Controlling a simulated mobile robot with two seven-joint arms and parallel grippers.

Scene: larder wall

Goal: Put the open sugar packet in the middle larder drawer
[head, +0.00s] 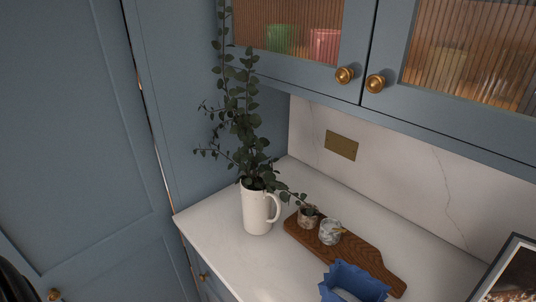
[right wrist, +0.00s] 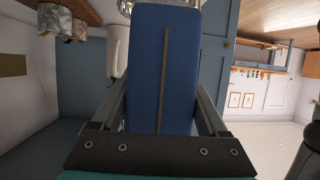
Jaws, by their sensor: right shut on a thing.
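The open sugar packet (head: 355,283) is blue, with a jagged torn top edge and a pale inside. It shows at the bottom of the head view, in front of the wooden board; its lower part is cut off. In the right wrist view the blue packet (right wrist: 178,60) fills the middle, between the two fingers of my right gripper (right wrist: 163,105), which is shut on it. My left gripper is not in view. I cannot make out an open larder drawer; a tall blue larder front (head: 75,130) stands at the left.
A white jug (head: 257,212) with leafy stems stands on the pale worktop (head: 205,228). Glazed wall cupboards with brass knobs (head: 345,75) hang above. A dark frame (head: 512,275) leans at lower right.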

